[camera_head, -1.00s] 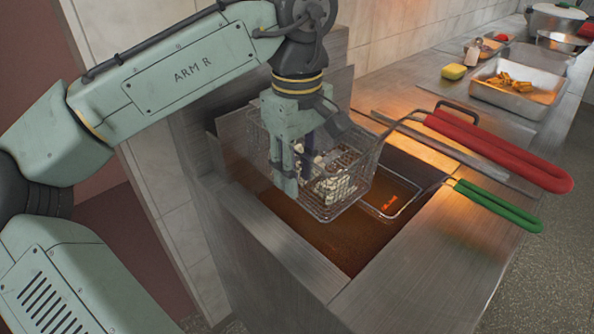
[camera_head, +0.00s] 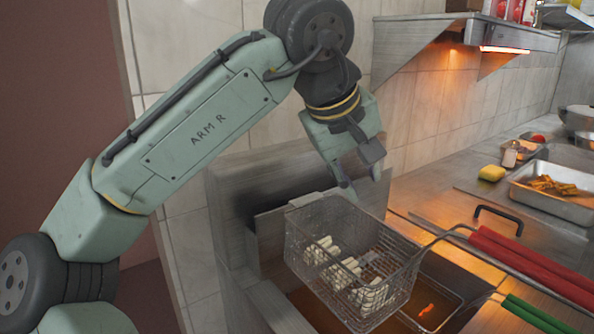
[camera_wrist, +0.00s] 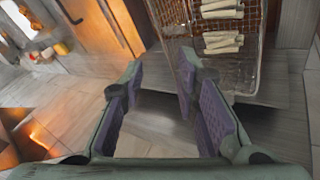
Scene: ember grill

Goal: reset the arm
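My gripper (camera_head: 361,182) is up beside and just above the back rim of a wire fryer basket (camera_head: 317,262), clear of it. In the wrist view my gripper (camera_wrist: 160,92) is open, with purple pads and nothing between the fingers. The basket, which also shows in the wrist view (camera_wrist: 174,22), holds several pale sticks (camera_head: 346,272); they show in the wrist view too (camera_wrist: 222,42). It sits over the fryer oil, and its red handle (camera_head: 530,265) reaches to the right.
A second handle, green (camera_head: 532,314), reaches over the counter from the fryer. A metal tray (camera_head: 585,200) of golden food and a yellow sponge (camera_head: 491,173) stand on the counter. A shelf (camera_head: 480,35) juts from the tiled wall. Air left of my gripper is free.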

